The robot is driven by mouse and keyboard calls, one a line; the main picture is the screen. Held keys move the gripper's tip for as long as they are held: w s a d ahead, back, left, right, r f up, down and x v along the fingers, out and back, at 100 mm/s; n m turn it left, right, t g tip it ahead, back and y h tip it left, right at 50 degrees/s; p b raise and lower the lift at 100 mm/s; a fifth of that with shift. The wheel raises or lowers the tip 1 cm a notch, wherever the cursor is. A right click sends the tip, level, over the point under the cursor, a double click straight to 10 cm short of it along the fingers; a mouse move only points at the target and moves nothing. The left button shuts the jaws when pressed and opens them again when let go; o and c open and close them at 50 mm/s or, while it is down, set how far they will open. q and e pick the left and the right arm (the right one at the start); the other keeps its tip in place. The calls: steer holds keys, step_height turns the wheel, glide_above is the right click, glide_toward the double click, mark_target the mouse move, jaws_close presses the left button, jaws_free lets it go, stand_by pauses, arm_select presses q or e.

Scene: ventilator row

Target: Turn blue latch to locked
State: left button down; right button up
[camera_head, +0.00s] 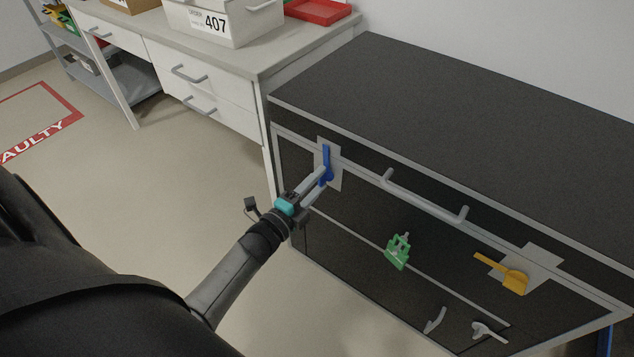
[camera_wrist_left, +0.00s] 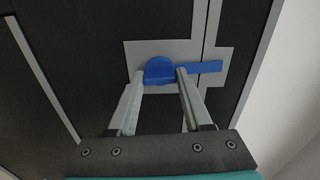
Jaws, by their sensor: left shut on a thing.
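The blue latch (camera_head: 327,159) is on a grey plate (camera_head: 334,185) at the upper left of the black cabinet front. Its arm points up in the head view, reaching across the door's upper frame edge. In the left wrist view the latch (camera_wrist_left: 160,72) shows a rounded hub, with its flat arm (camera_wrist_left: 205,68) extending right across the seam between two plates. My left gripper (camera_head: 321,181) is shut on the latch's hub, one finger on each side (camera_wrist_left: 158,80). My right gripper is not in view.
The black cabinet (camera_head: 470,120) has a grey bar handle (camera_head: 425,197), a yellow latch (camera_head: 512,277) on the right and a green clip-like part (camera_head: 398,251) on its front. A white drawer bench (camera_head: 215,75) stands at left. Floor is clear between.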

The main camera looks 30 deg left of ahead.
arm_select(q)
steer(key=shift+m, duration=0.5)
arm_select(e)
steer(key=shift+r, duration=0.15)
arm_select(q)
steer(key=shift+c, duration=1.6)
jaws_free()
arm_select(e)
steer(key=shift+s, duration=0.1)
arm_select(q)
steer(key=shift+s, duration=0.5)
steer(key=s+a+p, duration=0.1)
steer(key=s+p, duration=0.2)
steer(key=s, duration=1.1)
steer(key=shift+s, duration=0.15)
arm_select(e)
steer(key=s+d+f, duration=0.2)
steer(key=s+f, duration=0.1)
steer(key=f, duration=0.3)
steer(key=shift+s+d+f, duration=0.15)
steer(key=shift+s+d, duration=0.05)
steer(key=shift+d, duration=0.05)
